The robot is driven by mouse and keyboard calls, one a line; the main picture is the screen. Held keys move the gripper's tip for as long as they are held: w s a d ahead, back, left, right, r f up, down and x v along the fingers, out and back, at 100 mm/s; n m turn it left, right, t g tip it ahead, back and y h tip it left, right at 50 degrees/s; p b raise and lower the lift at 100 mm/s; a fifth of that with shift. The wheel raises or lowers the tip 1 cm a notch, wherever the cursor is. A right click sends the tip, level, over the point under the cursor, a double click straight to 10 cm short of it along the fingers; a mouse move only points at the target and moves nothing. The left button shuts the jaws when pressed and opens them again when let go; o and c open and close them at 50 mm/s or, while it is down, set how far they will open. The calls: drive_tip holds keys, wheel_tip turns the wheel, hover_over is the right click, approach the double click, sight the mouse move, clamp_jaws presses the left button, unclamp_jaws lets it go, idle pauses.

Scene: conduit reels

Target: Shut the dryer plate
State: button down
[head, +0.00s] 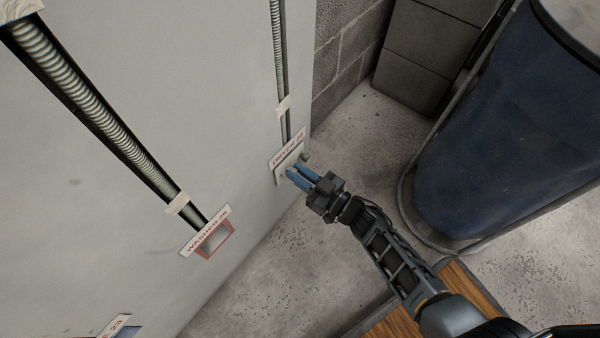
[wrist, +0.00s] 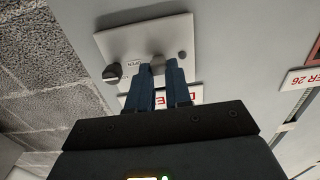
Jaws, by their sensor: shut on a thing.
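The dryer plate (head: 283,174) is a small pale plate on the grey panel, just below a sign (head: 287,149) reading DRYER with a number. In the wrist view the plate (wrist: 127,43) fills the upper middle. It carries a dark knob (wrist: 112,73), a small grey stud and the word OPEN. My gripper (head: 292,174) has its blue fingers against the plate. In the wrist view the fingertips (wrist: 159,68) sit between the knob and the stud, shut on a part of the plate that the fingers hide. The plate's slot is not visible behind them.
A second label, WASHER 26 (head: 205,231), sits left on the panel (head: 130,190) above a red-edged opening (head: 214,240). Ribbed conduits run down the panel. A blue barrel (head: 505,120) stands at right. Concrete floor (head: 350,130) lies free between panel and barrel.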

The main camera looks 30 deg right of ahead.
idle(0.3)
drive_tip(key=c, duration=1)
unclamp_jaws()
drive_tip(key=shift+c, duration=0.2)
drive_tip(key=p+v, duration=0.2)
drive_tip(key=v, duration=0.6)
drive_tip(key=shift+r, duration=0.1)
